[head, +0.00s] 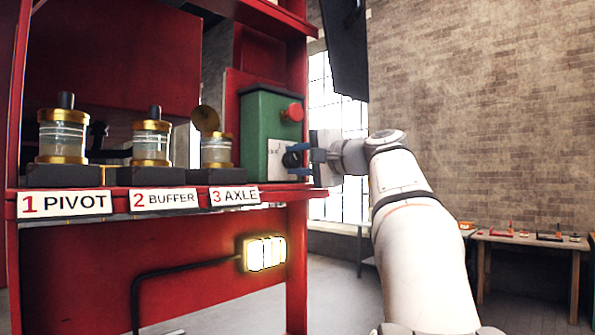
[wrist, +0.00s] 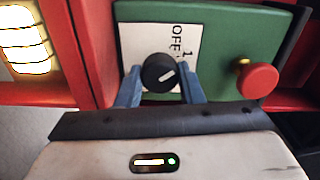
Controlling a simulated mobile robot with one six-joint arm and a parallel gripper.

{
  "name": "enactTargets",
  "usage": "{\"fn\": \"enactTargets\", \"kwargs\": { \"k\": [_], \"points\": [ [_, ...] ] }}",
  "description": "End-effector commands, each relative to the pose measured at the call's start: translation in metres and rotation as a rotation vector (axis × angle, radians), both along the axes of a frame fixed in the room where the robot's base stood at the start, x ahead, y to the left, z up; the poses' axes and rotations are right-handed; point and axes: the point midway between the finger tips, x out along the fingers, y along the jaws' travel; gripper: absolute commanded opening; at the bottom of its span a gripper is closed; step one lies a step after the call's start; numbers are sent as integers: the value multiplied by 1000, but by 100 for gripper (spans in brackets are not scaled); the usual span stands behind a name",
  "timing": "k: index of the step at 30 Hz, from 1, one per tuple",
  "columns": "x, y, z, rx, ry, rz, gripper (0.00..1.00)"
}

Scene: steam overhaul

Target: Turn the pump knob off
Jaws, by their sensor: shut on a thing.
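The pump knob (wrist: 159,73) is a round black dial with a white pointer line, on a white plate marked OFF and I on the front of a green pump box (wrist: 225,50). In the wrist view the blue fingers of my gripper (wrist: 160,85) stand on both sides of the knob, shut on it. The pointer slants; I cannot tell for certain which mark it meets. In the head view the green box (head: 258,130) stands at the right end of the red shelf, and my gripper (head: 298,158) reaches its knob from the right.
A red button (wrist: 257,80) sticks out of the box beside the knob; it also shows in the head view (head: 293,112). Glass jars labelled PIVOT (head: 62,135), BUFFER (head: 151,138) and AXLE (head: 216,150) stand left of the box. A lit lamp (head: 264,253) hangs below the shelf.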

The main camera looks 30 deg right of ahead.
Motion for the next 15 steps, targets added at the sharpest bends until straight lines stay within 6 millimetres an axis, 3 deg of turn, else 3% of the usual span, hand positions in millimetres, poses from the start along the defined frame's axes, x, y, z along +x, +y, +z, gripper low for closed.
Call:
{"fn": "enactTargets", "kwargs": {
  "k": [15],
  "points": [
    [1,0,-3,-332,-114,2,11]
  ]
}}
